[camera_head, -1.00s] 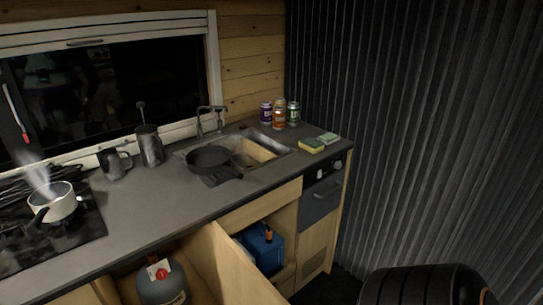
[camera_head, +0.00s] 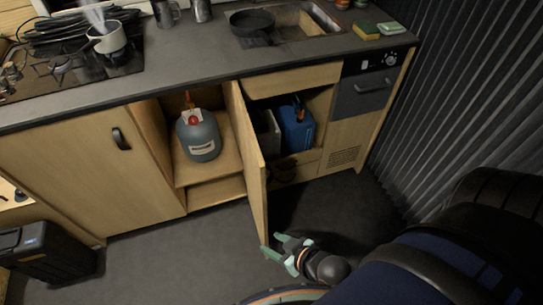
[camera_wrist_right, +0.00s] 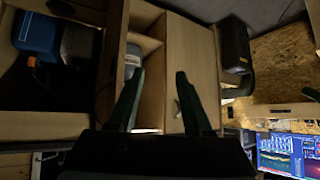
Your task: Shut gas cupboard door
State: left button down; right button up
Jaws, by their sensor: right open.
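The gas cupboard door (camera_head: 248,155) is a pale wood panel standing wide open, jutting out from the counter front and seen nearly edge-on. Behind it the cupboard holds a grey gas cylinder (camera_head: 199,137) with a red-orange valve. My right gripper (camera_head: 271,245) is open and low, by the bottom of the door's free edge. I cannot tell whether it touches the door. In the right wrist view its two dark fingers (camera_wrist_right: 158,85) are spread with nothing clear between them; part of the cylinder (camera_wrist_right: 132,62) shows beyond. My left gripper is out of view.
A blue container (camera_head: 295,128) stands in the open compartment right of the door. A shut cupboard panel with a dark handle (camera_head: 121,139) is at left. A black case (camera_head: 45,255) sits on the floor at left. Floor before the cylinder is clear.

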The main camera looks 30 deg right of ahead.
aim_at(256, 169)
jog(key=k+l, duration=0.1)
jog(key=l, duration=1.3)
jog(key=k+u, duration=0.1)
